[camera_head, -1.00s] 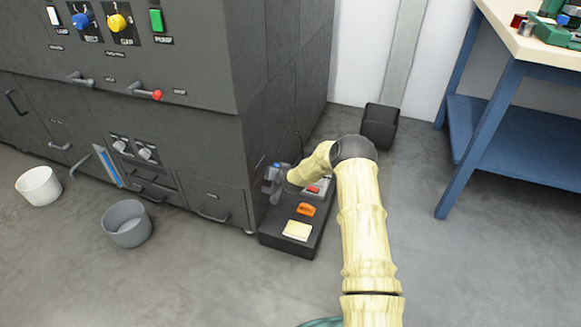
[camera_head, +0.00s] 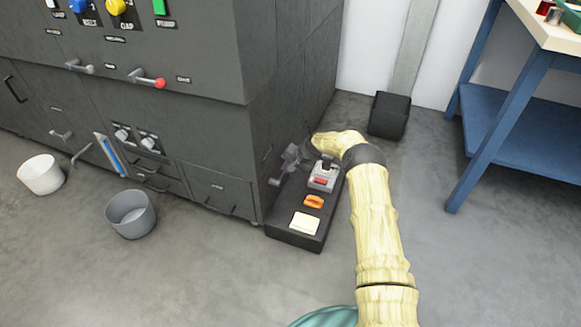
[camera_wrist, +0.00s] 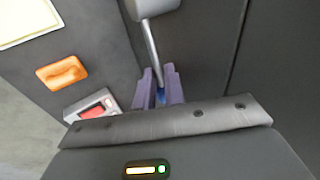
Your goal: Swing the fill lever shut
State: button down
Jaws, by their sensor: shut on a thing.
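The fill lever shows in the wrist view as a thin metal rod (camera_wrist: 151,42) with a grey hub at its top end and a blue tip. My gripper (camera_wrist: 159,80) has its two purple fingers closed around the blue tip. In the head view, my gripper (camera_head: 292,155) is low against the right side of the dark machine, and a grey end of the lever (camera_head: 275,182) shows just left of and below it. The blue tip is hidden in the head view.
A dark plinth (camera_head: 290,238) beside the machine carries a cream pad (camera_head: 305,223), an orange handle (camera_head: 314,201) and a grey box with a red part (camera_head: 323,177). A black block (camera_head: 390,115) and a blue bench (camera_head: 508,120) stand to the right. Two buckets stand left.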

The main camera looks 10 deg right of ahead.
jog(key=shift+f+g+b, duration=0.4)
jog(key=shift+f+b, duration=0.05)
jog(key=shift+f, duration=0.1)
jog(key=shift+y, duration=0.3)
jog(key=c, duration=1.5)
grip_release()
jog(key=shift+r, duration=0.1)
jog(key=p+v, duration=0.4)
jog(key=v, duration=0.4)
jog(key=p+v, duration=0.4)
jog(key=v, duration=0.5)
jog(key=shift+w+d+r, duration=0.1)
jog(key=shift+w+r, duration=0.1)
